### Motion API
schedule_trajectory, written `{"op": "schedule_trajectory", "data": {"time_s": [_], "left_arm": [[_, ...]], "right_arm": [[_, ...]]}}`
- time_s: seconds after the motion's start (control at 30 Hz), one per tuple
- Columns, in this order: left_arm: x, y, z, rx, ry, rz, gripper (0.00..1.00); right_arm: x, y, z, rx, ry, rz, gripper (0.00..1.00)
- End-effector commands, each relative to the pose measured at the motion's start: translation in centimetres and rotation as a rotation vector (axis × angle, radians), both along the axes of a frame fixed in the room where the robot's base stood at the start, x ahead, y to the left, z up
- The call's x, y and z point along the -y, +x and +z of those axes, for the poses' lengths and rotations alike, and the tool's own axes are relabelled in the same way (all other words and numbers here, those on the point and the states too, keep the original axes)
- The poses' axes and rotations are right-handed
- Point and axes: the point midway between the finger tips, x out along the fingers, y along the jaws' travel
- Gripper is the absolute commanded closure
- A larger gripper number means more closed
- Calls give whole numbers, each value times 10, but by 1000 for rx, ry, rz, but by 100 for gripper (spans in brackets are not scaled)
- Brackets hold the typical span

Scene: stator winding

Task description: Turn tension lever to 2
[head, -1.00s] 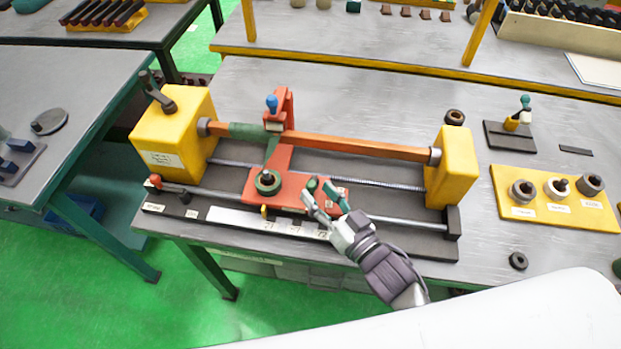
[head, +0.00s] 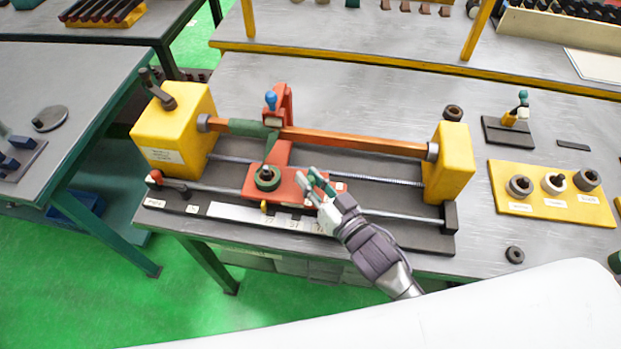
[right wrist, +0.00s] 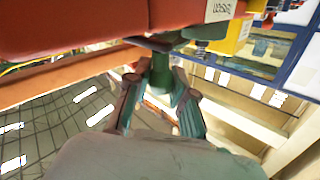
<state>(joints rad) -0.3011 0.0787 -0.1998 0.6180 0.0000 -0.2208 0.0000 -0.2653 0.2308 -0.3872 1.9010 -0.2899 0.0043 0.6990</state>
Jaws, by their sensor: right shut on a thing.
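The red carriage (head: 257,190) of the winding machine sits left of centre on the rails in the head view. My right gripper (head: 312,181) reaches in from the lower right, at the right end of the carriage. In the right wrist view its two fingers (right wrist: 161,98) are shut around a green handle (right wrist: 160,72), which I take to be the tension lever. The handle is under the red carriage body in that view. The lever's number marks are too small or hidden to read. My left gripper is not in view.
An orange bar (head: 350,142) with a green winding runs between two yellow blocks (head: 449,165) behind the gripper. A yellow plate (head: 553,207) with several sockets lies to the right. A loose dark ring (head: 515,255) lies near the front edge.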

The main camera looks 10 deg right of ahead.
Motion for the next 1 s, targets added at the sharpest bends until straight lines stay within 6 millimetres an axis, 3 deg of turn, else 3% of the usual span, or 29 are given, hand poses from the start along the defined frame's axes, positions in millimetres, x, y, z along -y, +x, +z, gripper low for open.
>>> {"op": "schedule_trajectory", "data": {"time_s": [0.27, 0.57, 1.0], "left_arm": [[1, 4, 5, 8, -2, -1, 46], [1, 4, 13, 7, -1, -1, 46], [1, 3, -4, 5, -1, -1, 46]], "right_arm": [[3, 0, 1, 2, -7, 42, 100], [12, 0, 1, 2, -14, 231, 100], [26, 2, -2, 2, -9, 554, 100]]}}
